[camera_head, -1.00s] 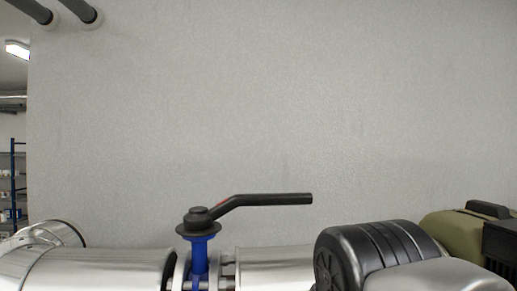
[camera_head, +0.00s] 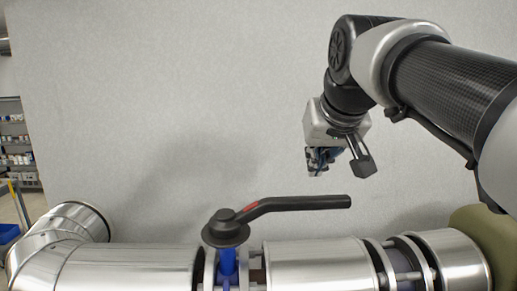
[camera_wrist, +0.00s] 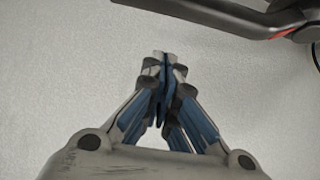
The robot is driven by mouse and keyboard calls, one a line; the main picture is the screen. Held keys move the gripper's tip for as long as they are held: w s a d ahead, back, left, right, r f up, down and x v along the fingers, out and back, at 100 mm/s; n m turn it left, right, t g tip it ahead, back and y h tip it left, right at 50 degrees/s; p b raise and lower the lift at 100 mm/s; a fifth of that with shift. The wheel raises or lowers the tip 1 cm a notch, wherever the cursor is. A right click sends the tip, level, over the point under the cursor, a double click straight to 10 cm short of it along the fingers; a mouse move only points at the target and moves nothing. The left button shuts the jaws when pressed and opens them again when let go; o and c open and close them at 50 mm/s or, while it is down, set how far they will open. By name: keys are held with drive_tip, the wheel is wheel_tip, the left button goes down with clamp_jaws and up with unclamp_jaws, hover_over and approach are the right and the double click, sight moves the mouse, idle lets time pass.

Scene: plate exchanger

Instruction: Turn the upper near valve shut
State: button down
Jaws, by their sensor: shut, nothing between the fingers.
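The valve's black lever handle (camera_head: 290,204) with a red mark sits on a blue stem (camera_head: 228,264) at the lower middle of the head view. The lever points right, along the silver pipe. Part of the lever crosses the top right of the wrist view (camera_wrist: 225,15). My gripper (camera_head: 317,172) hangs above the lever's right half in the head view, apart from it. In the wrist view its fingers (camera_wrist: 164,60) meet at the tips, shut and empty, pointing at the pale wall. The valve body is partly cut off by the lower frame edge.
Silver-clad pipe (camera_head: 125,268) runs along the bottom, with an elbow (camera_head: 78,218) at the left. Flanges (camera_head: 395,265) stand right of the valve. A plain grey wall (camera_head: 180,90) is behind. Shelving (camera_head: 18,150) is at the far left. An olive object (camera_head: 480,225) is at the right.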

drive_tip(key=f, duration=0.4)
drive_tip(key=shift+s+f, duration=0.15)
drive_tip(key=shift+s, duration=0.05)
idle(0.3)
drive_tip(key=shift+s, duration=0.15)
drive_tip(key=shift+d, duration=0.1)
